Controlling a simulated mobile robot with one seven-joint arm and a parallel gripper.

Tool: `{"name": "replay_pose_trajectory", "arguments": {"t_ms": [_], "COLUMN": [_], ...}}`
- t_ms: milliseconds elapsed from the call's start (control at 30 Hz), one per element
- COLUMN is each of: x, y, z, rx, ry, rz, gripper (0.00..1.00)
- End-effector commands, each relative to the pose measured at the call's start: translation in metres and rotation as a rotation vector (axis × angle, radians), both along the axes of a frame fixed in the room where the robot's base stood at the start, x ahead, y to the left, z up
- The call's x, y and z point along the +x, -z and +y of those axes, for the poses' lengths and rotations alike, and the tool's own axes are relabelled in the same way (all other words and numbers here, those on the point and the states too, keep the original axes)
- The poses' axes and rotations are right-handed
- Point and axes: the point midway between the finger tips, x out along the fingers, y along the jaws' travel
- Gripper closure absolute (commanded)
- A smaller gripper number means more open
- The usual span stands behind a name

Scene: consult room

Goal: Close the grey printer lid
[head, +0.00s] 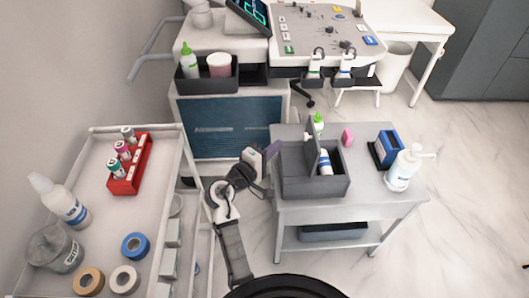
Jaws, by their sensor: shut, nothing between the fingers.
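A dark grey box-shaped unit (315,187), which looks like the printer, stands on the small grey table. A grey panel (312,148), which looks like its lid, stands up steeply from it, so the unit looks open. A white bottle with a blue label (325,162) shows just right of the panel, in or behind the unit; I cannot tell which. My gripper (272,151) is shut and empty, at the left of the unit near the table's left edge. I cannot tell whether it touches the unit.
The small table (370,203) also holds a green-capped bottle (318,123), a pink item (347,137), a blue-and-black box (386,148) and a pump bottle (404,168). A white cart (105,215) with a red tube rack (130,165) stands left. An ultrasound-like machine (230,125) stands behind.

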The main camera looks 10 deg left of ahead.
Motion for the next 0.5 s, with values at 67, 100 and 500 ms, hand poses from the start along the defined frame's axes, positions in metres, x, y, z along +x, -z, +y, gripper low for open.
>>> {"name": "replay_pose_trajectory", "arguments": {"t_ms": [67,100,500], "x": [0.016,0.023,0.035], "y": [-0.004,-0.004,0.000], "z": [-0.010,-0.014,-0.052], "rx": [-0.001,-0.002,0.002], "ry": [0.003,0.004,0.001], "rz": [0.000,-0.001,-0.001], "gripper": [1.00,1.00,1.00]}}
